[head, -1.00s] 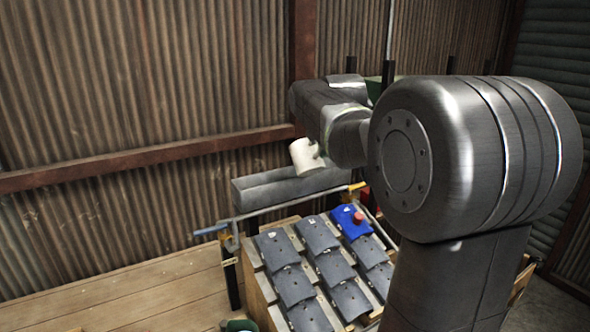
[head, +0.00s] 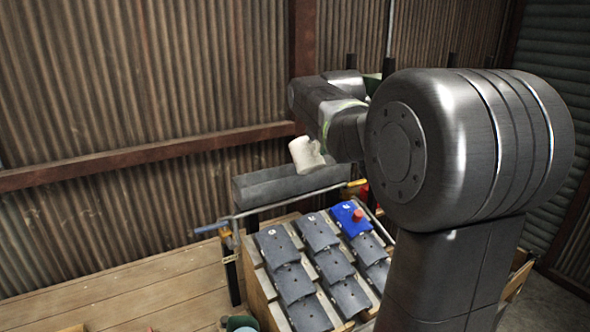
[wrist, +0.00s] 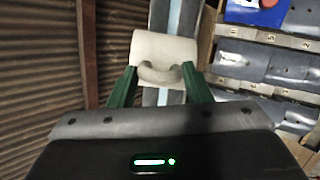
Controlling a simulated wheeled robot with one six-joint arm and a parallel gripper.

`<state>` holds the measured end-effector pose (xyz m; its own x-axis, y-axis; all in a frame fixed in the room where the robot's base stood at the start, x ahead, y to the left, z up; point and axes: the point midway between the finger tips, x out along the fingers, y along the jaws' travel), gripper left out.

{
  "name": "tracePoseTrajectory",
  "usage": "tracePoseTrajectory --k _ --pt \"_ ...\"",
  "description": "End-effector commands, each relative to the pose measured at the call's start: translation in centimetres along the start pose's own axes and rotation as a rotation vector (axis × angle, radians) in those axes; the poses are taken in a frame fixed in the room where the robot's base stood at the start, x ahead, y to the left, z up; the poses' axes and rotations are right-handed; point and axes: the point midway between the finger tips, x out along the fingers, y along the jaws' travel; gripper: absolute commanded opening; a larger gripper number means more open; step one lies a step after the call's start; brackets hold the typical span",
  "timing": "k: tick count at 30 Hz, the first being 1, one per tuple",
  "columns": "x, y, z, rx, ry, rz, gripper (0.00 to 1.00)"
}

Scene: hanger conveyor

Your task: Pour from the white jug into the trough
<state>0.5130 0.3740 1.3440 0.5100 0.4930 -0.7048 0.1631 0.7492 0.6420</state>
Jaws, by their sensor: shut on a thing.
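The white jug (head: 307,155) is held above the long grey trough (head: 262,188), near the trough's right half, and looks tilted. In the wrist view the jug (wrist: 164,48) shows with its handle towards me, and a grey channel with a pale blue strip, seemingly the trough (wrist: 174,15), runs behind it. My gripper (wrist: 160,76) has its green fingers closed at the jug's handle. In the head view my arm hides the fingers. The jug's mouth and any liquid stream cannot be made out.
A sloped wooden rack with several grey plates (head: 294,283) stands in front of the trough. A blue plate with a red button (head: 357,216) sits at its upper right. A rail (head: 285,205) runs along the trough's front. The corrugated wall (head: 120,90) is behind.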

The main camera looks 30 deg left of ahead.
Motion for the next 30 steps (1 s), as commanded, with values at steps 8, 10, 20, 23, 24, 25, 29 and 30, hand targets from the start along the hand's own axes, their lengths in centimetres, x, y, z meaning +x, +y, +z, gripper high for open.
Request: tracePoseTrajectory --k 8,10,20,23,24,25,29,30 --pt "-0.12 0.42 0.11 -0.006 0.005 -0.022 0.01" --pt "-0.1 0.5 0.13 -0.008 0.006 -0.029 0.01" --pt "-0.07 0.82 0.18 -0.017 0.014 -0.066 0.01" --pt "-0.05 0.9 0.18 -0.019 0.016 -0.077 0.01" --pt "-0.04 0.92 0.18 -0.02 0.018 -0.082 0.01" --pt "-0.03 0.94 0.18 -0.021 0.018 -0.086 0.01" --pt "0.04 0.97 0.18 -0.023 0.02 -0.096 0.01" --pt "0.06 0.96 0.17 -0.023 0.021 -0.097 0.01"
